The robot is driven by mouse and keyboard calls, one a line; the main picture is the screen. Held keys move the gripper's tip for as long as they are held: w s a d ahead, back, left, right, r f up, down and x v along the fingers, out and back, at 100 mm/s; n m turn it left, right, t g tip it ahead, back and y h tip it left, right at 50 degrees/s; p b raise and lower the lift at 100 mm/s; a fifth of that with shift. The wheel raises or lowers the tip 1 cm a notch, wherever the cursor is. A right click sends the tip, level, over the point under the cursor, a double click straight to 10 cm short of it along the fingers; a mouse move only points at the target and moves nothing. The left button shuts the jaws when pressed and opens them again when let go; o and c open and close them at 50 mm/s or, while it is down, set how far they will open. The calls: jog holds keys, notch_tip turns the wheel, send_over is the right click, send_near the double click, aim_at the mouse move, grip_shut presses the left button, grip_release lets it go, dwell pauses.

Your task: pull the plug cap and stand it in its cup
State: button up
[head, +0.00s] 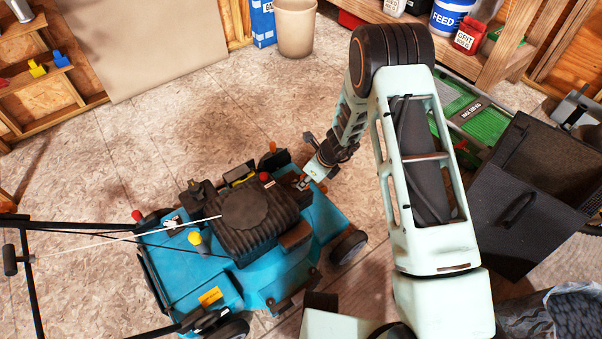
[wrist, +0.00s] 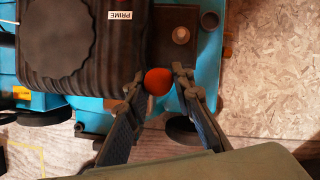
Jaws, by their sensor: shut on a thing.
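My gripper (head: 303,183) reaches down at the front end of the mower engine. In the wrist view its two dark fingers (wrist: 159,80) are closed around a red rounded cap (wrist: 158,81), which I take as the plug cap. The cap is at the engine's edge; whether it is still seated is hidden from this angle. A small dark round cup (wrist: 210,20) stands on the blue deck beyond the right finger, apart from the gripper. I take it as the cap's cup.
The blue mower (head: 285,275) has a black ribbed engine cover (head: 248,212) beside my gripper. A front wheel (head: 348,247) lies close by. A brown plate with a round grey knob (wrist: 181,35) sits near the cup.

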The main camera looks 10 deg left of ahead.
jog(key=s+d+r+p, duration=0.2)
jog(key=s+r+p, duration=0.1)
jog(key=r, duration=0.3)
jog(key=shift+s+d+r, duration=0.15)
jog(key=shift+s+d, duration=0.25)
jog(key=shift+s, duration=0.3)
dwell(0.4)
